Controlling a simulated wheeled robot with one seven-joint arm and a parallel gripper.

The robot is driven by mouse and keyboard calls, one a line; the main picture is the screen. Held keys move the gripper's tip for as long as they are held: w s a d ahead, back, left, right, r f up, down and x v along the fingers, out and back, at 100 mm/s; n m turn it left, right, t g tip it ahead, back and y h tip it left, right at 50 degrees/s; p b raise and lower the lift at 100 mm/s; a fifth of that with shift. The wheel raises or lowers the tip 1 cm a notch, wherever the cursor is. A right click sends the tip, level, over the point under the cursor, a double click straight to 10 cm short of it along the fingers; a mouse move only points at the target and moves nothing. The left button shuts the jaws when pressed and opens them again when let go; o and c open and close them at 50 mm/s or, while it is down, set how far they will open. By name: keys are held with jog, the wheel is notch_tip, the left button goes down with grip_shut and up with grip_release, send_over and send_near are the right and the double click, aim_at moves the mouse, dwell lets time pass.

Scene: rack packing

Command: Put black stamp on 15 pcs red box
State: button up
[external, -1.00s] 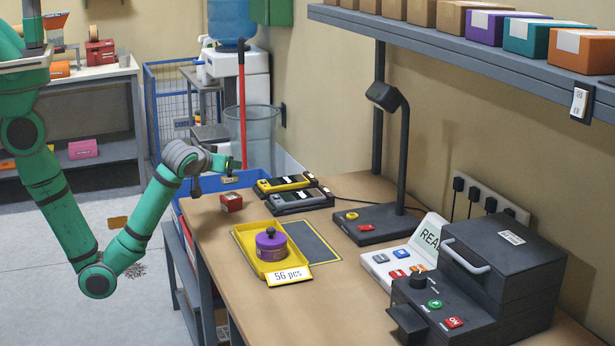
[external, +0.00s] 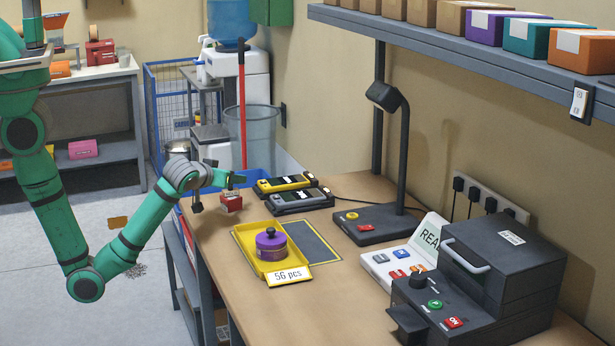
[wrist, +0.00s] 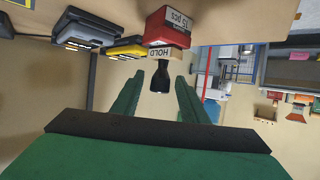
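The red box (external: 231,204) stands on the table's left side. In the wrist view the red box (wrist: 165,22) carries a white label reading "15 pcs". The stamp (wrist: 163,54) has a pale block marked "HOLD" and a black handle. Its block is against the red box and appears to rest on top of it. My gripper (external: 236,181) is just above the box. In the wrist view my gripper's fingers (wrist: 159,77) are on both sides of the black handle, with gaps showing, so it looks open.
A yellow tray (external: 243,249) marked "56 pcs" holds a purple round piece (external: 270,245) right of the box. Yellow and grey handheld devices (external: 302,201) lie behind. A black lamp (external: 402,160) and black machine (external: 500,270) stand farther right. The table's left edge is close.

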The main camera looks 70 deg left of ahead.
jog(key=shift+r, duration=0.15)
jog(key=v, duration=1.2)
jog(key=f+m+t, duration=0.1)
jog(key=f+m, duration=0.1)
jog(key=f+m+t+h, duration=0.1)
jog(key=f+m, duration=0.1)
jog(key=a+f+m+t+h, duration=0.1)
jog(key=f+m, duration=0.1)
jog(key=m, duration=0.1)
jog(key=shift+s+a+t, duration=0.15)
jog(key=shift+t, duration=0.15)
jog(key=s+f+m+t+h, duration=0.1)
jog(key=m, duration=0.1)
jog(key=s+f+m+h, duration=0.1)
jog(key=s+m, duration=0.1)
jog(key=s+d+f+m+t+h, duration=0.1)
jog(key=shift+s+f+m+t, duration=0.25)
jog(key=shift+s+m+t, duration=0.05)
jog(key=shift+m, duration=0.1)
jog(key=s+d+f+n+h, duration=0.2)
jog(key=s+d+f, duration=0.1)
jog(key=s, duration=0.8)
jog(key=s+d+f+n+h, duration=0.1)
jog(key=s+d+f+h, duration=0.1)
jog(key=s, duration=1)
jog(key=shift+s+d+f+n+h, duration=0.3)
jog(key=shift+d+f+n, duration=0.15)
jog(key=shift+d, duration=0.25)
